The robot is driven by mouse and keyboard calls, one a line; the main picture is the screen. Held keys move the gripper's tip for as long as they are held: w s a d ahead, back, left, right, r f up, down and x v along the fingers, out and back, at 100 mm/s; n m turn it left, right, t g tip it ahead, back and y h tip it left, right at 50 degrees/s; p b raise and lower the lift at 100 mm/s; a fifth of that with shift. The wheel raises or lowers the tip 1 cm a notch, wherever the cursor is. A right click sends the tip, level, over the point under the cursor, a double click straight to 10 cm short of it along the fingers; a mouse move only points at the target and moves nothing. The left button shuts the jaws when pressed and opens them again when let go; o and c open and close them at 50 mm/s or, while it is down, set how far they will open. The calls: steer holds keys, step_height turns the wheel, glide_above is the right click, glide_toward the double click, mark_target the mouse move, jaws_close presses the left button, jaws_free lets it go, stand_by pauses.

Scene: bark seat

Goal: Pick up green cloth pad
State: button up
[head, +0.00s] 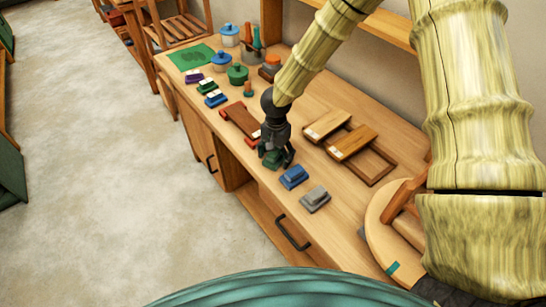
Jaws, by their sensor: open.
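A small dark green cloth pad (271,159) lies on the wooden bench top, in line with a blue pad and a grey pad. My gripper (276,157) points down right over the green pad, with its dark fingers open and reaching down beside it. The fingers and my wrist hide part of the pad. I cannot tell whether the fingers touch it.
The blue pad (293,177) and the grey pad (315,198) lie close by toward the front. A brown wooden board (241,121) lies behind. A wooden frame tray (371,166) is to the right. Lidded pots (237,74) and a green mat (190,57) stand farther back.

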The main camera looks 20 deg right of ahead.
mark_target(275, 153)
steer(key=c, duration=1.2)
steer(key=shift+r, duration=0.1)
steer(key=shift+r+b, duration=0.4)
steer(key=shift+r, duration=0.1)
steer(key=shift+s+a+r+b, duration=0.2)
steer(key=shift+r+b, duration=0.15)
steer(key=shift+r, duration=0.2)
steer(key=shift+s+a+r+b, duration=0.15)
steer(key=shift+r+b, duration=0.15)
steer(key=shift+r, duration=0.25)
steer(key=s+a+b, duration=0.1)
steer(key=s+a, duration=0.1)
steer(key=s, duration=0.2)
steer(key=s+a+r+b, duration=0.1)
steer(key=s+a, duration=0.2)
steer(key=s, duration=0.1)
steer(key=s+a+b, duration=0.2)
steer(key=s, duration=0.3)
steer(key=shift+a+r, duration=0.35)
